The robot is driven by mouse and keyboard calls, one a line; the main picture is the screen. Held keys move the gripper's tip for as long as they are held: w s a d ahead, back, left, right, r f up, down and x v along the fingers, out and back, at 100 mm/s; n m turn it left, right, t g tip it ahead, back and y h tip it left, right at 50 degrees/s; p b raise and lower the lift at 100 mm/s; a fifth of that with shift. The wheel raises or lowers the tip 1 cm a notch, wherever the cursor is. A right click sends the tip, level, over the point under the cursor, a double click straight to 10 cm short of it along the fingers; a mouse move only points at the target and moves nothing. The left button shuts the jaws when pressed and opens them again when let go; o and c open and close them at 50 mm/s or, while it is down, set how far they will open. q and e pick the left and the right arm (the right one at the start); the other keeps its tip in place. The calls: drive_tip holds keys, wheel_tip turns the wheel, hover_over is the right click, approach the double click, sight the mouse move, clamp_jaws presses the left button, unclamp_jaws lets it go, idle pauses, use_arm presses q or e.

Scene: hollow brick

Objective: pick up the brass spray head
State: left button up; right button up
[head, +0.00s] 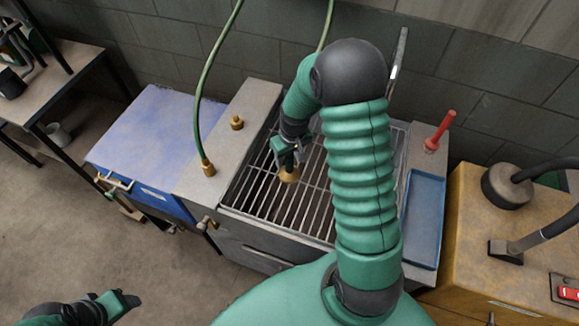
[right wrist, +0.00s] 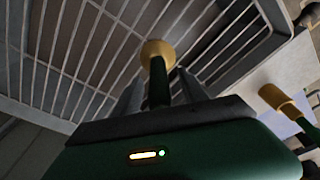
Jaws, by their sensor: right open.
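The brass spray head (head: 290,175) is over the metal grate (head: 310,212), just below my right gripper (head: 285,153). In the right wrist view the flared brass spray head (right wrist: 157,50) sits on a dark green stem (right wrist: 158,82). The open fingers of my right gripper (right wrist: 160,88) stand either side of that stem. I cannot tell whether they touch it. My left gripper (head: 122,301) is low at the left, away from the basin; its jaw opening is unclear.
A green hose with a brass end fitting (head: 208,168) and a brass knob (head: 236,122) are on the left ledge. A blue cabinet (head: 155,135) stands left. A blue tray (head: 425,215), red handle (head: 440,132) and yellow cabinet (head: 470,250) are right.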

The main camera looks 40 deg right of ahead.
drive_tip(key=shift+w+a+f, duration=0.1)
drive_tip(key=shift+w, duration=0.1)
drive_tip(key=shift+s+d, duration=0.1)
drive_tip(key=shift+d, duration=0.2)
drive_tip(key=c, duration=1)
clamp_jaws()
drive_tip(key=shift+a, duration=0.1)
